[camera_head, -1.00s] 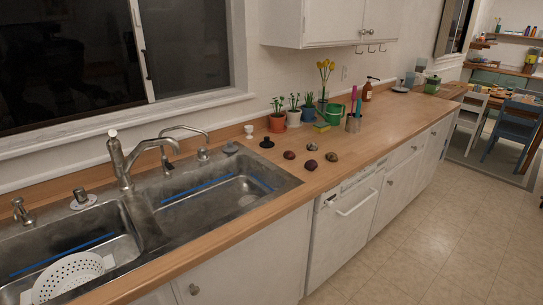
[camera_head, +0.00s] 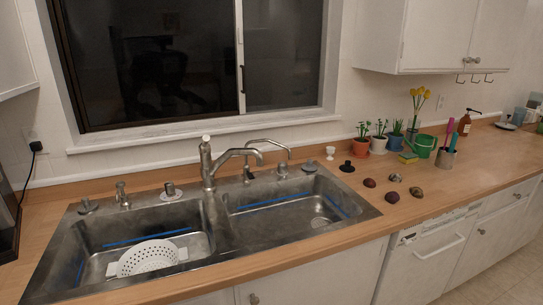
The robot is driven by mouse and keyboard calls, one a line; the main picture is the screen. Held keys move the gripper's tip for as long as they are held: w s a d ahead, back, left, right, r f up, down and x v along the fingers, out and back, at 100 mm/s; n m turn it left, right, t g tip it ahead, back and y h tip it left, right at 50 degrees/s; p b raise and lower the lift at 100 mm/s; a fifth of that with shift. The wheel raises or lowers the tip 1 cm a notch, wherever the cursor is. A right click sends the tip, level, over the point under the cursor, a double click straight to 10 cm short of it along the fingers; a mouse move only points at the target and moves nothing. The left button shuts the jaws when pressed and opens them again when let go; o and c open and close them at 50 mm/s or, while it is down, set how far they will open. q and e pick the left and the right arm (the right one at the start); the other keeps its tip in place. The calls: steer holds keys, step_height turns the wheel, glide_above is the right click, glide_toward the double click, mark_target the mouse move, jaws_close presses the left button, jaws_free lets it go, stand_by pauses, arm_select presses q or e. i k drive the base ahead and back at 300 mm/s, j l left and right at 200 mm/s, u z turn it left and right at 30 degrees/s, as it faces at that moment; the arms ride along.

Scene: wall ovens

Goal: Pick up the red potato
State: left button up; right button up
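Several small potato-like items lie in a cluster on the wooden counter, right of the sink. Two look dark reddish: one at the left of the cluster, a reddish potato (camera_head: 369,182), and one at the front, a darker purplish-red potato (camera_head: 391,197). A brownish potato (camera_head: 395,177) lies at the back and a mottled brown one (camera_head: 416,191) at the right. They are too small to tell for certain which is the red potato. Neither of my grippers is in view.
A double sink (camera_head: 226,240) with a white colander (camera_head: 152,257) fills the counter's middle. Behind the potatoes stand a black stopper (camera_head: 347,166), potted plants (camera_head: 361,147), a green bucket (camera_head: 425,146) and a utensil cup (camera_head: 445,158). Bare counter (camera_head: 455,190) lies right of the potatoes.

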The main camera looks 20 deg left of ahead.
mark_target(369, 183)
steer(key=u, duration=0.55)
steer(key=i+l+u, duration=0.2)
steer(key=l+u, duration=0.2)
steer(key=l, duration=0.15)
steer(key=i+l+u, duration=0.2)
steer(key=l+u, duration=0.25)
steer(key=l, duration=0.75)
steer(key=i+l, duration=0.1)
steer(key=l, duration=0.45)
steer(key=i+l, duration=0.1)
steer(key=l, duration=0.45)
steer(key=i+l, duration=0.1)
steer(key=l, duration=0.45)
steer(key=u, duration=0.05)
